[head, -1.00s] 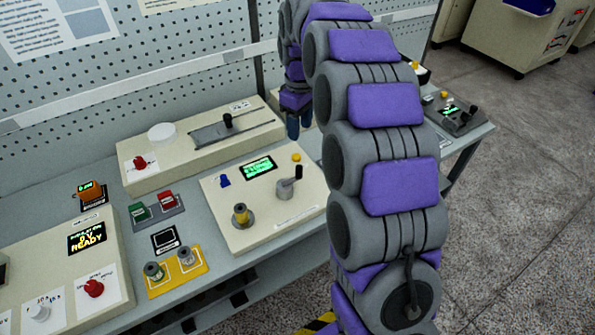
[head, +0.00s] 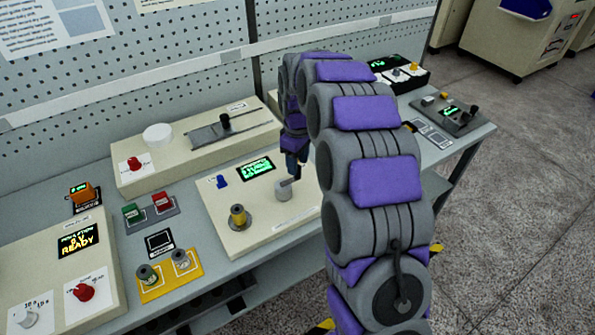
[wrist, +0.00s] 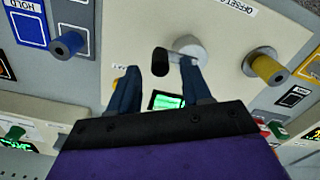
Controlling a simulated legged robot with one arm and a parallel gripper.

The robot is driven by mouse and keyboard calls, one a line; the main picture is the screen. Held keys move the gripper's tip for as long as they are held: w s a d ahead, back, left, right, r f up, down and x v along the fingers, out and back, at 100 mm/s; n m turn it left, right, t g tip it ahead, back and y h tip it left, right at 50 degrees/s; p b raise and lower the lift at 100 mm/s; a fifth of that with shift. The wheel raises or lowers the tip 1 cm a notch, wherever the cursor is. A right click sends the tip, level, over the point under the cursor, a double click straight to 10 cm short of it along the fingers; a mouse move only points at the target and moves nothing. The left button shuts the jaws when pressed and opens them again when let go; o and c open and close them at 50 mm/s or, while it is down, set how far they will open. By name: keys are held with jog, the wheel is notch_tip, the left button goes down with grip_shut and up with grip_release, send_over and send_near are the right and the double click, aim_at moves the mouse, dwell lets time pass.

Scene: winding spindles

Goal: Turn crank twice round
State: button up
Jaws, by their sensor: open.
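The crank (head: 283,193) stands on a cream winder box (head: 262,232). It has a round grey hub, a short arm and a black knob. In the head view my gripper (head: 292,172) is lowered over the crank and hides the knob. In the wrist view my gripper (wrist: 157,82) is open, its two dark blue fingers pointing towards the box. The crank's black knob (wrist: 160,62) shows in the gap between the fingertips, apart from the left one. The grey hub (wrist: 189,47) lies by the right fingertip; I cannot tell whether they touch.
A yellow spool (head: 238,217) stands on the box left of the crank. A yellow tray with two spools (head: 172,276) lies in front left. A slider box (head: 195,150) stands behind.

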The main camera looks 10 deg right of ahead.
aim_at(288, 182)
jog(key=shift+f+b, duration=0.3)
jog(key=shift+f, duration=1.4)
jog(key=shift+c, duration=0.4)
grip_shut()
